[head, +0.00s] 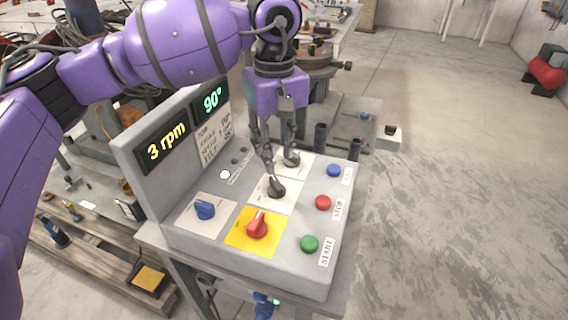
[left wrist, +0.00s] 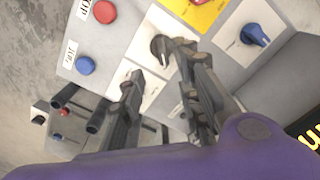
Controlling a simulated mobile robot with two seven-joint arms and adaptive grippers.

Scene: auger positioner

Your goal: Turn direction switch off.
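A grey control panel (head: 300,266) carries several rotary switches on square plates. A black switch (head: 276,187) sits on a white plate in the middle; it also shows in the left wrist view (left wrist: 159,46). A second dark switch (head: 291,160) seems to sit behind it, partly covered by a finger. Which one is the direction switch cannot be read. My left gripper (head: 279,161) points down over these two plates, fingers apart. In the left wrist view, the gripper (left wrist: 156,62) has one fingertip beside the middle black switch; contact is unclear. My right gripper is not in view.
A red switch (head: 257,225) on a yellow plate and a blue switch (head: 204,209) are at the panel's front. Blue (head: 334,170), red (head: 323,202) and green (head: 309,243) buttons line the right side.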

